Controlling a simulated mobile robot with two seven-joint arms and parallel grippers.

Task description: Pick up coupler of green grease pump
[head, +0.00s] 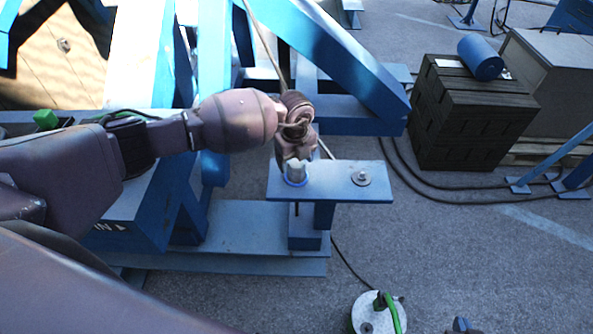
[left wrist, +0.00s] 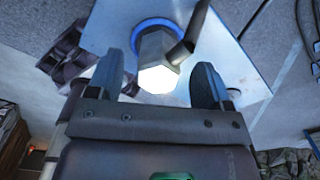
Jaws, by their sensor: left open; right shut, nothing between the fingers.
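My left gripper (head: 292,165) reaches in from the left and points down over the blue stand plate (head: 335,182). In the left wrist view the left gripper (left wrist: 158,80) is open, with a hex-shaped metal fitting (left wrist: 152,48) between its fingers and gaps on both sides. This fitting (head: 296,170) stands in a blue ring on the plate, with a dark tube at its side; I cannot tell which pump it belongs to. My right gripper (head: 461,325) barely shows at the bottom edge, shut and empty.
A second metal fitting (head: 361,177) sits on the plate's right side. Blue steel beams (head: 345,75) rise behind it. A dark stack (head: 465,115) with a blue cylinder (head: 480,57) stands at the back right. Black cables cross the floor; the grey floor at right is mostly clear.

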